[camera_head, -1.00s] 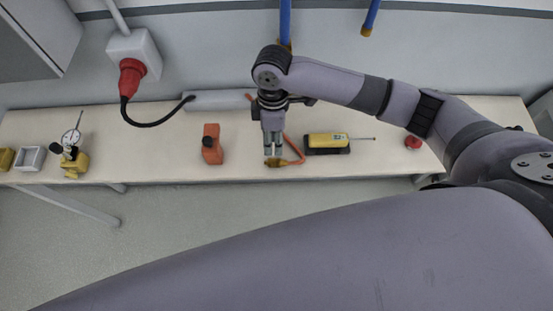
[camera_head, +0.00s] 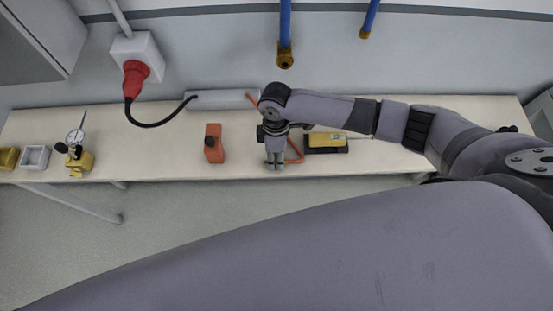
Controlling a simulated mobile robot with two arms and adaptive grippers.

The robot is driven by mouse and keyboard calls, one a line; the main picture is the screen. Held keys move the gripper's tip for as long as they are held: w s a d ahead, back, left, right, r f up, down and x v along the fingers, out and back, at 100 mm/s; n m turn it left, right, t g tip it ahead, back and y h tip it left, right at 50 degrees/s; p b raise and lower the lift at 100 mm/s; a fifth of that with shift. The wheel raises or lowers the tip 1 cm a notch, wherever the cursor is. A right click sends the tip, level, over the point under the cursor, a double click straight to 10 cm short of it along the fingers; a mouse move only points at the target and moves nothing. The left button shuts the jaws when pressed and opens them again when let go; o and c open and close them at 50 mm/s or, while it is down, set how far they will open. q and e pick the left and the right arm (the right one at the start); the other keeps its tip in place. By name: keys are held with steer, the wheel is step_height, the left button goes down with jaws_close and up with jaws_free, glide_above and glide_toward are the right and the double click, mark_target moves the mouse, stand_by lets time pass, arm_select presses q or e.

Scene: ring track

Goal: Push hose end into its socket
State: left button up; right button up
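My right gripper (camera_head: 276,165) points down at the front part of the bench, left of the yellow device. An orange hose (camera_head: 297,153) curves beside its fingers, running from behind the arm. The hose's end is not visible; it seems hidden at or behind the fingers. Whether the fingers are closed on it cannot be told. A blue pipe (camera_head: 285,22) hangs on the wall above the arm and ends in a brass fitting (camera_head: 285,60) with a dark opening, which looks like the socket. My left gripper is not in view.
The bench (camera_head: 140,150) also holds an orange block (camera_head: 213,143), a yellow device (camera_head: 326,141), a dial gauge on a yellow stand (camera_head: 77,155), and a grey box (camera_head: 222,99) with a black cable to a red plug (camera_head: 135,76). A second blue pipe (camera_head: 370,15) hangs right.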

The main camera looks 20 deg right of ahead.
mark_target(276, 159)
jaws_close()
steer(key=shift+r, duration=0.15)
step_height(276, 159, up, 20)
steer(key=b, duration=0.2)
stand_by(0.4)
